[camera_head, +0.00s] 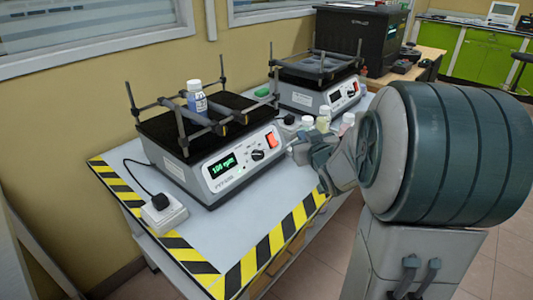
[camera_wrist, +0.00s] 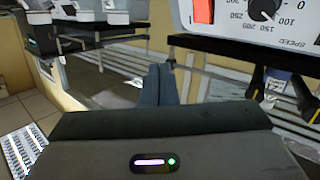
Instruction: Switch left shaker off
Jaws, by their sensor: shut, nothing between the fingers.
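The left shaker (camera_head: 202,160) stands on the table with its green display (camera_head: 222,166) lit, reading about 100 rpm. Its black speed knob (camera_head: 257,155) and red switch (camera_head: 272,140) are at the right of its front panel. In the wrist view the red switch (camera_wrist: 203,11) and the knob (camera_wrist: 262,8) show at the top edge, partly cut off. My gripper (camera_head: 294,147) is shut and empty, just right of the red switch. Its fingers (camera_wrist: 160,84) are together in the wrist view; contact cannot be told.
The right shaker (camera_head: 318,95) stands behind, with small bottles (camera_head: 323,120) near my gripper. A power socket box (camera_head: 163,214) with a plugged cable sits at the left. Yellow-black tape (camera_head: 268,248) marks the table's edge. The front of the tabletop is clear.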

